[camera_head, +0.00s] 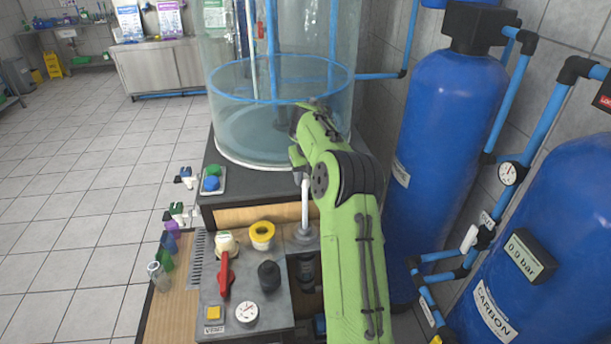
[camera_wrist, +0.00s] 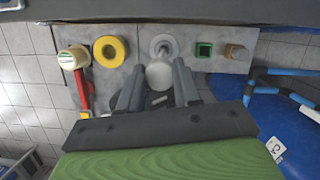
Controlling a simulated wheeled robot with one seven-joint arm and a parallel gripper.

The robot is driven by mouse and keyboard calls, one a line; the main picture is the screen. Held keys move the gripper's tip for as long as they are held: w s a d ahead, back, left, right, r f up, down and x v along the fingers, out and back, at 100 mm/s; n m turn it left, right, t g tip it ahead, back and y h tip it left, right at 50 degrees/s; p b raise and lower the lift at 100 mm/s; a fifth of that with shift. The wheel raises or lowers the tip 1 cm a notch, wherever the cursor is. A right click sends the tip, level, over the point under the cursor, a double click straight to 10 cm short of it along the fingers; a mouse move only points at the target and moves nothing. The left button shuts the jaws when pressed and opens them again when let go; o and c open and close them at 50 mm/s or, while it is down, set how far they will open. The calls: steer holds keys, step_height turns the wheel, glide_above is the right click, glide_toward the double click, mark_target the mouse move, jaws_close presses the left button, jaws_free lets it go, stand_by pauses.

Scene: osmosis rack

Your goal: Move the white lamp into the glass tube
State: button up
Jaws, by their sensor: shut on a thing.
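The white lamp (camera_head: 305,205) is a slim white rod, held roughly upright below my gripper (camera_head: 301,172). In the wrist view its pale round end (camera_wrist: 159,76) sits between the two dark fingers of my gripper (camera_wrist: 156,82), which are shut on it. The lamp's lower end meets a grey round fitting (camera_head: 303,238) on the panel; the fitting also shows in the wrist view (camera_wrist: 163,44). The glass tube cannot be made out clearly there, so I cannot tell how far the lamp is inside it. My arm hides part of the right side.
A grey panel (camera_head: 212,297) carries a red-handled valve (camera_head: 226,278), a yellow ring (camera_head: 262,233) and a gauge (camera_head: 247,312) left of the lamp. A large clear tank (camera_head: 260,135) stands behind. Blue cylinders (camera_head: 450,140) and pipes crowd the right.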

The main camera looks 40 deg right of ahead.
steer(key=b, duration=0.7)
glide_above(306, 214)
step_height(306, 214, down, 7)
steer(key=shift+w, duration=0.25)
steer(key=shift+d, duration=0.1)
step_height(306, 214, down, 7)
steer(key=b, duration=0.6)
steer(key=shift+f+b, duration=1.45)
steer(key=shift+b, duration=0.1)
steer(key=o, duration=1.3)
steer(key=shift+r, duration=0.1)
